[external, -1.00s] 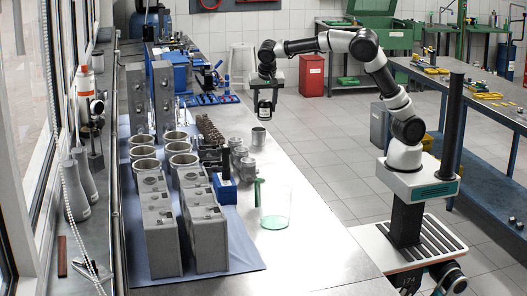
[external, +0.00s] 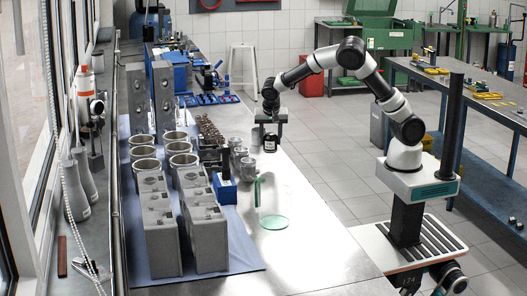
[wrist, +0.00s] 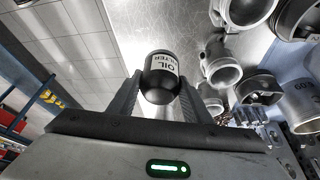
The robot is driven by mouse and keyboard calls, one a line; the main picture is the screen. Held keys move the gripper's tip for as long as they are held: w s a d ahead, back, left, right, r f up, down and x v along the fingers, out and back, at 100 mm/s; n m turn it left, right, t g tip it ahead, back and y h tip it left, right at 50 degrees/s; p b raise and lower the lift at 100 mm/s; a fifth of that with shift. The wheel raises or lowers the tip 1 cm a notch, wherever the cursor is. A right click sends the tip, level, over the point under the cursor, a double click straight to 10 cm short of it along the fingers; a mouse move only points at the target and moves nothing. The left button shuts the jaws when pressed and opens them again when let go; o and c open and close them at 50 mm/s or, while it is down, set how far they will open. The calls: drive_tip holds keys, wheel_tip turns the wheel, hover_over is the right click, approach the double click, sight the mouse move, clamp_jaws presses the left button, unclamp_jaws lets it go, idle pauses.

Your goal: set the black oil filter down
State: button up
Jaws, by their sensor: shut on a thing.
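The black oil filter (external: 270,144), a small dark canister with a white label, hangs upright under my gripper (external: 269,127) at the right edge of the metal workbench (external: 310,225). In the wrist view, the filter (wrist: 161,80) sits between the two dark fingers of my gripper (wrist: 161,92), which are shut on it. Its rounded dark end and "OIL FILTER" label show. Its lower end is close to the bench top; I cannot tell whether it touches.
Cylinder liners and grey blocks (external: 168,228) lie on a blue mat (external: 237,252).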

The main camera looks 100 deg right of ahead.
sight(271, 152)
drive_tip(key=shift+f, duration=2.95)
drive_tip(key=shift+f, duration=0.2)
drive_tip(key=o, duration=1.2)
drive_tip(key=shift+o, duration=0.2)
